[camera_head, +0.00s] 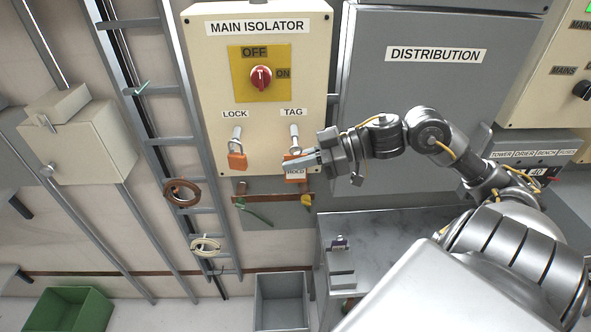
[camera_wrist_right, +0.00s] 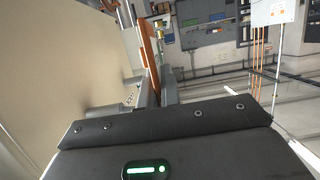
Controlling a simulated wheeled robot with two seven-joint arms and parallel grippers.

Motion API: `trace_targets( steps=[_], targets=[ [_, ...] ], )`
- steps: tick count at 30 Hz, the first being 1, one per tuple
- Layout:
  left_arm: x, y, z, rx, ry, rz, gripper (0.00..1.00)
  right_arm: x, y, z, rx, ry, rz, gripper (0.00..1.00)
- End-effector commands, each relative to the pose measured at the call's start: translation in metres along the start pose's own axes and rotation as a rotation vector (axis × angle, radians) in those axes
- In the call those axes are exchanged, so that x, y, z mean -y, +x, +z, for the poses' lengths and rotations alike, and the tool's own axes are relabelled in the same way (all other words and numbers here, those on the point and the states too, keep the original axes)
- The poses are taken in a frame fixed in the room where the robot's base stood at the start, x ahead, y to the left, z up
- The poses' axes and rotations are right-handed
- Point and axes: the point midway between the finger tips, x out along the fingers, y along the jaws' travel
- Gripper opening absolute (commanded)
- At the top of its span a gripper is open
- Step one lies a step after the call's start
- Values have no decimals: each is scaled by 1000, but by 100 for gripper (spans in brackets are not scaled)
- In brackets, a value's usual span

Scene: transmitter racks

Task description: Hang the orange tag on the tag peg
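The orange tag (camera_head: 296,180), with a white label reading HOLD, is upright in front of the cream isolator panel, just below the tag peg (camera_head: 294,134). My right gripper (camera_head: 291,162) reaches in from the right across the tag's upper part. In the right wrist view the orange tag (camera_wrist_right: 149,45) is seen nearly edge-on, its near end between the two fingers (camera_wrist_right: 157,88), which look closed on it. The fingers hide part of the tag. I cannot tell whether its hole is around the peg. My left gripper is not in view.
An orange padlock (camera_head: 237,160) hangs at the lock peg (camera_head: 237,136), left of the tag. A brown rail (camera_head: 270,197) with a green and a yellow item is below. A grey cabinet (camera_head: 420,85) stands close on the right. A grey bin (camera_head: 281,300) is below.

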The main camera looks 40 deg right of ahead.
Motion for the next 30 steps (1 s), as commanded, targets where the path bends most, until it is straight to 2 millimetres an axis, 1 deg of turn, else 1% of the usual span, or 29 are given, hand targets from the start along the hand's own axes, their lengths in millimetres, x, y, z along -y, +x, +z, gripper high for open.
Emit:
trace_targets(
  steps=[1, 9, 15, 21, 30],
  targets=[
    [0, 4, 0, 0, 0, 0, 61, -4, 0, 2, 0, -1, 1, 0],
    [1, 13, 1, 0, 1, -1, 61, -21, 1, 2, 0, -1, 1, 0],
    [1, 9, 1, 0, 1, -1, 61, -30, 1, 3, -1, 1, 0, 0],
    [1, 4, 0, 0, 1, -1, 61, -33, 1, 3, -1, 0, -1, 0],
    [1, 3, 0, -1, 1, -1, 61, -34, 2, 5, -1, 1, 0, 0]
  ],
)
